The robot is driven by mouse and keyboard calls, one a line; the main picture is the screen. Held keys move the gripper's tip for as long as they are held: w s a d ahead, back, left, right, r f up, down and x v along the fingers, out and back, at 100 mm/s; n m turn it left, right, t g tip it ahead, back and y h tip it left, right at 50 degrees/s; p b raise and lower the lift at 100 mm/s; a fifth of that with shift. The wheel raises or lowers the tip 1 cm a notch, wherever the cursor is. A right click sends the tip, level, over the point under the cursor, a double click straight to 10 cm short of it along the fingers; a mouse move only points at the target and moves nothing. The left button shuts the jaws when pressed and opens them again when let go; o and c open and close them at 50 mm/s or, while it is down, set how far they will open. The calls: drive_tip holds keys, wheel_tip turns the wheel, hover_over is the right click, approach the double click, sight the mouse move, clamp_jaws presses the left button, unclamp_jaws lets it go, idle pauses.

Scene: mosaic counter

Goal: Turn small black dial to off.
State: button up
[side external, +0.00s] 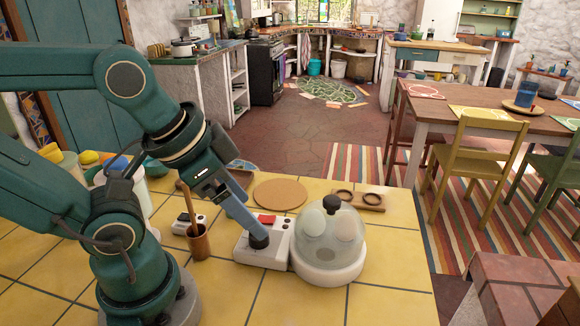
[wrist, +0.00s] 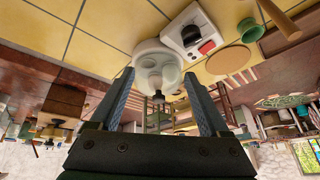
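The small black dial (wrist: 190,36) is on a white control box (side external: 250,253) with a red switch (side external: 267,219). The box adjoins a white egg cooker (side external: 330,270) with a clear dome and black knob. My gripper (wrist: 160,74) is open, with its fingers wide apart and nothing between the tips. In the wrist view the dial lies beyond the tip of the right-hand finger. In the side view a blue-grey finger (side external: 243,213) slants down in front of the box and overlaps the dial's upper part. I cannot tell whether it touches. The dial's pointer is unreadable.
A wooden cup (side external: 198,244) with a spoon and a small white gadget (side external: 187,222) stand left of the box. A cork mat (side external: 280,194) and a wooden board with two dark rings (side external: 360,199) lie behind. The yellow tiled counter (side external: 385,295) is clear at front right.

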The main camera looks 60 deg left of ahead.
drive_tip(key=w+a+f+m+g+y, duration=0.1)
drive_tip(key=w+f+m+g, duration=0.1)
drive_tip(key=m, duration=0.2)
drive_tip(key=w+a+f+m+g+y, duration=0.1)
drive_tip(key=w+a+f+m+g, duration=0.1)
drive_tip(key=m, duration=0.3)
drive_tip(key=w+a+f+m+g+y, duration=0.1)
drive_tip(key=f+m+g+y, duration=0.1)
drive_tip(key=m, duration=0.2)
drive_tip(key=shift+w+a+m, duration=0.3)
drive_tip(key=shift+w, duration=0.1)
drive_tip(key=shift+s+f+g, duration=0.2)
drive_tip(key=shift+f+g, duration=0.1)
drive_tip(key=shift+f, duration=0.7)
drive_tip(key=shift+x, duration=2.2)
clamp_jaws()
